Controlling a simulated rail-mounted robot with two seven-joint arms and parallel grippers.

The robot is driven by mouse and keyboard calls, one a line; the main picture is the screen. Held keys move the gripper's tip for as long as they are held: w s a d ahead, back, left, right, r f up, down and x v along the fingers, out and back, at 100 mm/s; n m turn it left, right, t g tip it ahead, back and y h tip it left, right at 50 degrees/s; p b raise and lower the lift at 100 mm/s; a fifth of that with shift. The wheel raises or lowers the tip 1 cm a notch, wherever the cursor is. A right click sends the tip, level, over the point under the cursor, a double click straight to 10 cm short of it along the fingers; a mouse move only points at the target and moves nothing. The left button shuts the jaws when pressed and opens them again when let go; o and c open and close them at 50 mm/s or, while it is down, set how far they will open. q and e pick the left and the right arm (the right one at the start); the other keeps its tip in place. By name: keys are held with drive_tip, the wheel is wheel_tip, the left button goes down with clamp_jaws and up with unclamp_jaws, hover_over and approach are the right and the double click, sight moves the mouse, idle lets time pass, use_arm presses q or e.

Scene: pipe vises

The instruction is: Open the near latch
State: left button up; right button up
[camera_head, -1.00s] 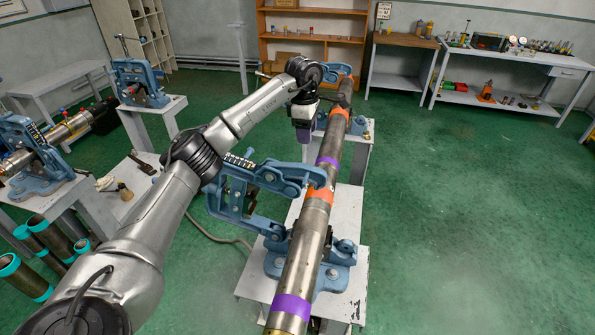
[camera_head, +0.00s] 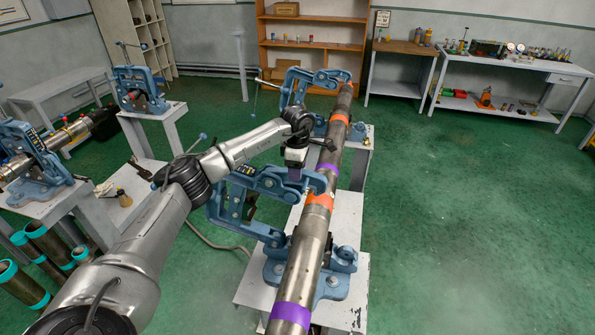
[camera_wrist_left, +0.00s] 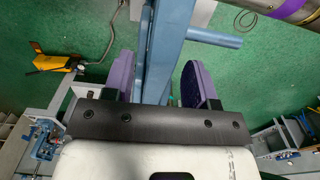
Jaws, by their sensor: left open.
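The near vise (camera_head: 274,270) is blue and clamps round the long steel pipe (camera_head: 305,250) on a white stand. Its blue latch arm (camera_head: 262,183) reaches from the left across to the pipe, near the orange band. My left gripper (camera_head: 295,172) is at this arm, just left of the pipe, and its tips are partly hidden. In the left wrist view my open left gripper (camera_wrist_left: 160,82) has its two purple fingers on either side of a blue bar (camera_wrist_left: 166,45), with gaps showing. A short blue rod (camera_wrist_left: 216,38) sticks out right from the bar. My right gripper is not visible.
A far blue vise (camera_head: 312,80) stands on the same pipe line behind my gripper. Other blue vises (camera_head: 38,165) stand on the left. A shelf (camera_head: 310,45) and a workbench (camera_head: 515,62) are along the back. The green floor at right is clear.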

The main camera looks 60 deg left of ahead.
use_arm(q)
drive_tip(key=shift+f, duration=0.45)
drive_tip(key=shift+c, duration=0.2)
clamp_jaws()
